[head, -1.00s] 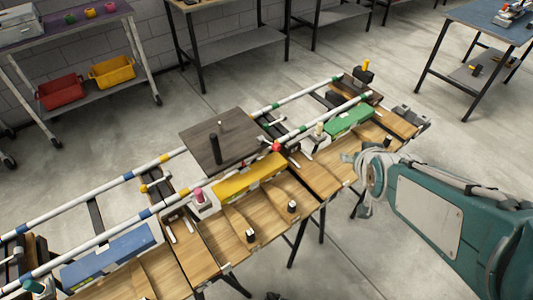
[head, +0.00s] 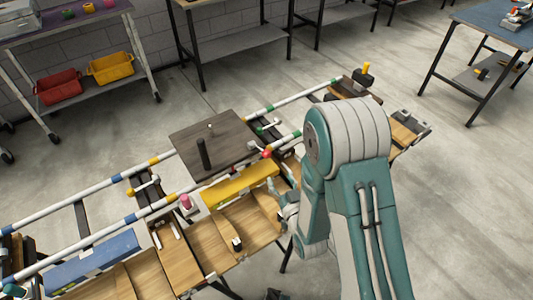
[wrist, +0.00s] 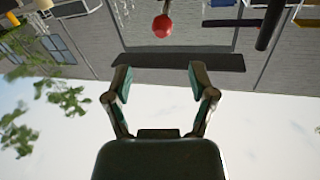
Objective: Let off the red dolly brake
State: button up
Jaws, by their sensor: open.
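The red ball-shaped brake knob (head: 266,153) is at the front right edge of the dark dolly deck (head: 228,138), which sits on the white rails. In the wrist view the red knob (wrist: 162,27) hangs at the top middle, ahead of and apart from the fingers. My gripper (wrist: 160,82) is open, with nothing between its fingers. In the head view it is partly hidden by my arm, low and in front of the yellow block. Whether the knob's lever is set or released I cannot tell.
A black post (head: 203,153) stands on the deck, left of the knob; it also shows in the wrist view (wrist: 270,24). A yellow block (head: 240,184) and a pink-topped part (head: 186,202) lie in front. My arm covers the right part of the bench.

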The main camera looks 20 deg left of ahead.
aim_at(268, 157)
jog(key=x, duration=1)
jog(key=shift+w+a, duration=0.25)
jog(key=shift+a, duration=0.1)
jog(key=shift+r, duration=0.1)
grip_shut()
